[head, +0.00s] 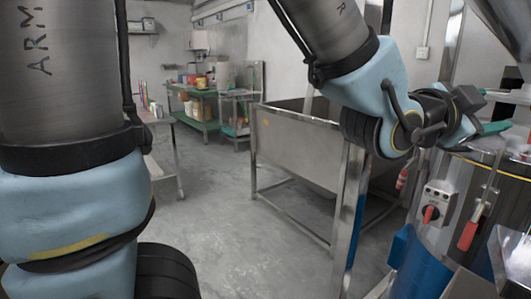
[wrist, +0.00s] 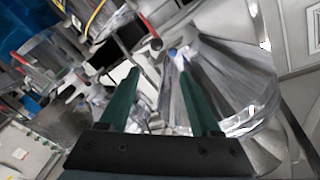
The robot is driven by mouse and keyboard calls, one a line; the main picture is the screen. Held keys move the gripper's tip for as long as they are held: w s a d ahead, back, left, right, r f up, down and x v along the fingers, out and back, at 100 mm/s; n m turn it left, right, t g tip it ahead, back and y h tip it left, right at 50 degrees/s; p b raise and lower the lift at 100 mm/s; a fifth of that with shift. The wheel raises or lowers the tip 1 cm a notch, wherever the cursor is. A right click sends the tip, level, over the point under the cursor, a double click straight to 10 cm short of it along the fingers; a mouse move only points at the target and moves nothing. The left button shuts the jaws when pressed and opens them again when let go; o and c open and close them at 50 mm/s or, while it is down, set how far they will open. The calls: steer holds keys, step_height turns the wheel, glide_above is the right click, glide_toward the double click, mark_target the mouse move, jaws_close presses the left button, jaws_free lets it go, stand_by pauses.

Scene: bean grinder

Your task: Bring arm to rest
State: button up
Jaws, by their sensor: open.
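My gripper (wrist: 158,75) is open and empty in the wrist view, its two green fingers apart. In the head view my gripper (head: 495,128) is at the right, over the top of the steel grinder drum (head: 440,187). My arm reaches in from the top of the head view and bends down to the right. In the wrist view a shiny metal cone-shaped part (wrist: 235,85) lies beyond the fingers. I cannot tell whether the fingers touch anything.
A steel sink or bin on legs (head: 300,150) stands in the middle. A control box with a red knob (head: 432,212) and a red-handled lever (head: 470,232) are on the grinder. A green shelf (head: 200,122) stands at the back. The grey floor (head: 225,215) at centre left is clear.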

steer(key=w+a+f+n+t+y+p, duration=0.1)
steer(key=w+a+f+n+y, duration=0.25)
steer(key=w, duration=0.25)
steer(key=w+a+f+n+t+y+p, duration=0.1)
steer(key=w+a+f+n+t+y, duration=0.15)
steer(key=w+a, duration=0.2)
steer(key=w+a+f+n+g+y+p, duration=0.1)
steer(key=w+a+f+n+y, duration=0.3)
steer(key=a, duration=0.4)
steer(key=w+a+f+n+g+y+p, duration=0.1)
steer(key=w+a+f+n+y, duration=0.3)
steer(key=a, duration=0.5)
steer(key=s+a+f+n+g+y, duration=0.1)
steer(key=a+f+n, duration=0.1)
steer(key=a, duration=0.4)
steer(key=s+a+f+n+g+y+p, duration=0.1)
steer(key=s+a+f+n+g, duration=0.1)
steer(key=a, duration=0.4)
steer(key=s+a+f+n+g+y+p, duration=0.1)
steer(key=s+a+f+n+g, duration=0.1)
steer(key=a, duration=0.4)
steer(key=shift+s+a+n, duration=0.25)
steer(key=shift+a+n, duration=0.05)
steer(key=shift+n, duration=0.5)
steer(key=shift+o, duration=0.4)
